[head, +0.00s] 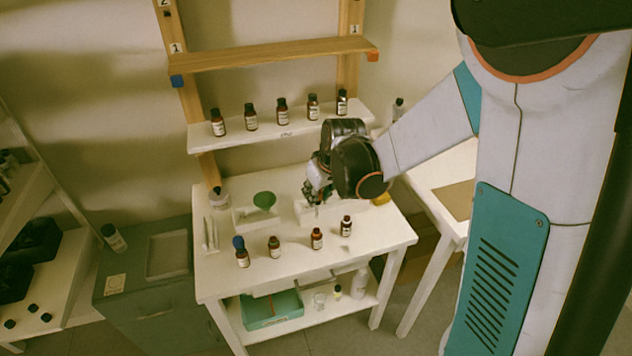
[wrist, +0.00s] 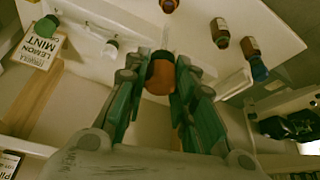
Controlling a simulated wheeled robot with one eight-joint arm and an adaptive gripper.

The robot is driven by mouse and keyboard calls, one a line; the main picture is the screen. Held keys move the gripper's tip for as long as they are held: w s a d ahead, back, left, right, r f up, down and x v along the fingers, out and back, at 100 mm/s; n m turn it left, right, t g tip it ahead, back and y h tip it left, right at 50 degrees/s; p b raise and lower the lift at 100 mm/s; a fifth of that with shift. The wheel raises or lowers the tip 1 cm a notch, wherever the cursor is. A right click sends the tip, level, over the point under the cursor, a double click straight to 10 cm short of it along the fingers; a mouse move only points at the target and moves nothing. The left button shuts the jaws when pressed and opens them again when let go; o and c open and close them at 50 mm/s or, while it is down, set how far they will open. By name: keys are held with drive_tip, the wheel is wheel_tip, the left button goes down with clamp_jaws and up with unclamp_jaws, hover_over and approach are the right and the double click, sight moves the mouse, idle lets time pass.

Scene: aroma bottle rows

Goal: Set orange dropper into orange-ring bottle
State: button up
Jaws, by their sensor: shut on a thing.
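My gripper (wrist: 160,82) is shut on the orange dropper (wrist: 160,74), whose orange bulb shows between the green fingers in the wrist view. In the head view my gripper (head: 317,196) hangs above the white table, behind the row of small brown bottles. A thin tip seems to point down below it. The row has a bottle with a blue top (head: 242,254), then three more bottles (head: 274,247), (head: 316,238), (head: 346,226). In the wrist view a bottle with an orange-brown top (wrist: 168,5) is cut by the top edge. I cannot tell which bottle has the orange ring.
A shelf (head: 230,141) with several labelled bottles is behind. A teal tray (head: 272,311) lies below the table. A lemon mint card (wrist: 40,46) and a green-topped thing (wrist: 46,25) show in the wrist view.

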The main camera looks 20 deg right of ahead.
sight(317, 215)
drive_tip(key=shift+f, duration=0.2)
idle(0.3)
drive_tip(key=shift+f+b, duration=1.85)
drive_tip(key=shift+f, duration=0.05)
drive_tip(key=shift+f+b, duration=0.35)
drive_tip(key=shift+b, duration=0.05)
drive_tip(key=shift+f+b, duration=1.7)
drive_tip(key=shift+f, duration=0.4)
drive_tip(key=shift+f, duration=0.15)
drive_tip(key=shift+f+b, duration=1.2)
drive_tip(key=shift+f, duration=0.05)
